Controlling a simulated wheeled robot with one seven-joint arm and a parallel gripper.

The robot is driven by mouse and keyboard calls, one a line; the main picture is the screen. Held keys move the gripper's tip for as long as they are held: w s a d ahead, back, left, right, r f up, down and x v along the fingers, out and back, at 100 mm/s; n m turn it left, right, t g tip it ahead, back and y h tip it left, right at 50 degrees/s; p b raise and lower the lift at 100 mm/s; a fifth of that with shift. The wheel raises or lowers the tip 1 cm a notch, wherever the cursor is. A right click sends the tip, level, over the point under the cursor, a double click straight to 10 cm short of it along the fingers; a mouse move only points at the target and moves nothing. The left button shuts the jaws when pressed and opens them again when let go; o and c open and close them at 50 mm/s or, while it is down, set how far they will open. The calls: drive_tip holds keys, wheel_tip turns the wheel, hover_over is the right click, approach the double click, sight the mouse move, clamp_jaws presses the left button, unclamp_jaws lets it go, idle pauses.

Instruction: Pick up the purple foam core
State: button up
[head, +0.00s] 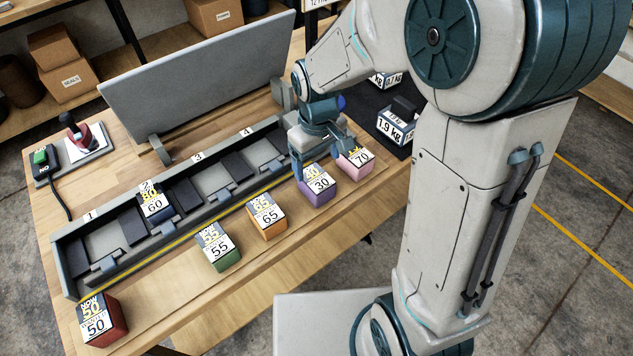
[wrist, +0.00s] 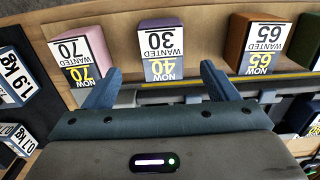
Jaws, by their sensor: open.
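The purple foam core (head: 318,196) is a block on the wooden bench, with a top label reading now 40, wanted 30. It stands between the pink block (head: 355,163) and the orange block (head: 268,226). In the wrist view the purple core (wrist: 160,24) lies straight ahead, centred beyond my fingertips. My gripper (head: 322,154) is open and empty, just behind and above the purple core. In the wrist view my gripper (wrist: 160,72) has its fingers spread to either side of the core's label. I cannot tell exactly how high the fingers are above it.
A grey tray with numbered slots (head: 70,262) runs behind the blocks. A dark blue block (head: 155,203) sits in its slot 2. Green (head: 220,250) and red (head: 104,322) blocks stand along the front. A grey panel (head: 200,75) rises behind; a weight-labelled block (head: 397,127) stands on a dark mat.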

sight(316, 177)
drive_tip(key=shift+a+f+p, duration=0.15)
drive_tip(key=shift+f+p, duration=0.35)
drive_tip(key=shift+f, duration=3.15)
drive_tip(key=c, duration=1.1)
